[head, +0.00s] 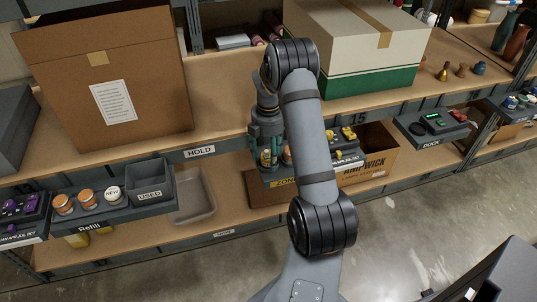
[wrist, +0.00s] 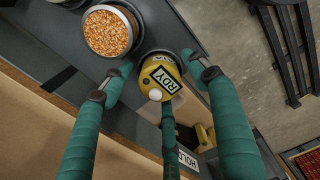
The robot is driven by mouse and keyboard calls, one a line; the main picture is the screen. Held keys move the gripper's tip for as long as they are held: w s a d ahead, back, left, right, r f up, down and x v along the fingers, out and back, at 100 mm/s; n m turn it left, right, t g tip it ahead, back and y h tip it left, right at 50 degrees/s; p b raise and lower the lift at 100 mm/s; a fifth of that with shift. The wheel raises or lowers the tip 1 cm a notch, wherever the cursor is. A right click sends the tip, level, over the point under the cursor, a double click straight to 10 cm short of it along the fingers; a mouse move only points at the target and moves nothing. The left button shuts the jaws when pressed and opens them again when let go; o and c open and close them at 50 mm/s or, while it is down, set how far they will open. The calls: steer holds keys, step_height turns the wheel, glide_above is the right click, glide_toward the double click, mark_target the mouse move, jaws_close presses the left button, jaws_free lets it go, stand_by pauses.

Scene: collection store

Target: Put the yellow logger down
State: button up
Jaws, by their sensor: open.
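The yellow logger (wrist: 160,75), with an RDY label and a white knob on its top, sits at a dark round seat on a dark grey tray (wrist: 195,25) in the wrist view. My gripper (wrist: 155,78) is open, its green fingers spread around the logger with visible gaps at the sides. In the head view my gripper (head: 267,140) is over the ZONE tray (head: 284,182), and the logger (head: 265,158) shows as a small yellow patch between the fingers. My arm hides part of that tray.
A jar of orange granules (wrist: 108,31) stands close beside the logger. A large cardboard box (head: 105,80) and a white-green box (head: 365,50) stand on the shelf above. The Refill tray (head: 90,222) is left; the DOCK tray (head: 432,125) is right.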

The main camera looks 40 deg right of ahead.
mark_target(268, 154)
step_height(268, 154, up, 13)
steer(key=p, duration=0.3)
steer(key=shift+f, duration=0.2)
step_height(268, 154, down, 13)
steer(key=b, duration=0.3)
steer(key=shift+r, duration=0.6)
